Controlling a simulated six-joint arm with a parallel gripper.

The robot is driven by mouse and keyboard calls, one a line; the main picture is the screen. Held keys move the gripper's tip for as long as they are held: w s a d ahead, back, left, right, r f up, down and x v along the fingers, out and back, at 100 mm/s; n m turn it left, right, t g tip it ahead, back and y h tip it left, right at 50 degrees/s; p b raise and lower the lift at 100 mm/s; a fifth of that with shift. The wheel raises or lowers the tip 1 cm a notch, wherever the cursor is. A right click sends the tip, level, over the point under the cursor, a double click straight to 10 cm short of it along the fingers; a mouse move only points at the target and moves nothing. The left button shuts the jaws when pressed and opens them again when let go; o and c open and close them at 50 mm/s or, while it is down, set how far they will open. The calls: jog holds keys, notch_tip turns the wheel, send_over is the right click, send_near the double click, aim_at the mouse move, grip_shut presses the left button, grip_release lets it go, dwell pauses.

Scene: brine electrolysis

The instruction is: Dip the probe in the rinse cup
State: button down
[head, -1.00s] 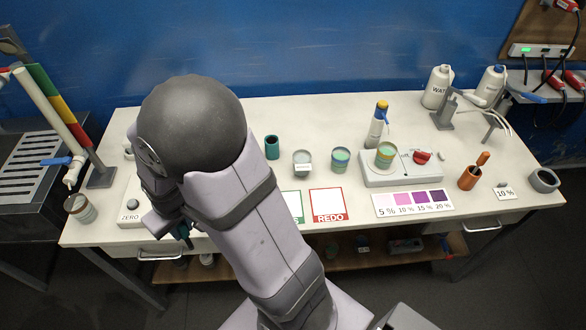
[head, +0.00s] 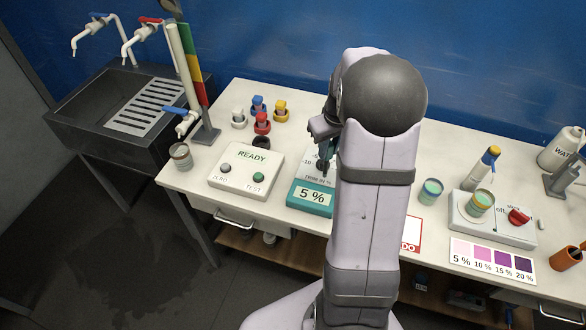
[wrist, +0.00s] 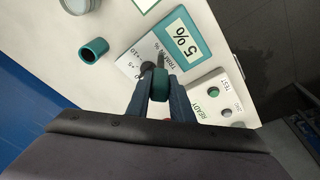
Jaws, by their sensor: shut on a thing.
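My gripper (wrist: 160,78) is shut on the probe (wrist: 160,86), a dark teal handle with a thin dark tip, held above the teal and white trim panel (wrist: 172,42). A cup with a pale rim (wrist: 78,5) is cut off at the top left of the wrist view, away from the probe. It may be the rinse cup; no label is readable. My arm hides that stretch of bench in the head view.
An open teal cylinder (wrist: 93,52) stands left of the gripper in the wrist view. The READY box (head: 246,170) is left of the trim panel, with several coloured bottles (head: 262,122) behind it. Cups of greenish liquid (head: 430,191) and a stirrer plate (head: 465,215) are to the right.

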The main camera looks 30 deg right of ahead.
jog(key=s+d+r, duration=0.2)
jog(key=s+d, duration=0.2)
jog(key=d, duration=0.6)
jog(key=s+d+r, duration=0.3)
jog(key=s+d, duration=0.2)
jog(key=d, duration=0.4)
jog(key=shift+s+d+r+b, duration=0.25)
jog(key=shift+d+r+b, duration=0.05)
jog(key=shift+d+b, duration=0.15)
jog(key=shift+f, duration=0.2)
jog(key=s+b+x, duration=0.2)
jog(key=b+x, duration=0.6)
jog(key=x, duration=0.3)
jog(key=shift+a+f+b, duration=0.35)
jog(key=shift+f, duration=0.2)
jog(key=shift+w, duration=0.1)
jog(key=shift+r, duration=0.15)
dwell(2.1)
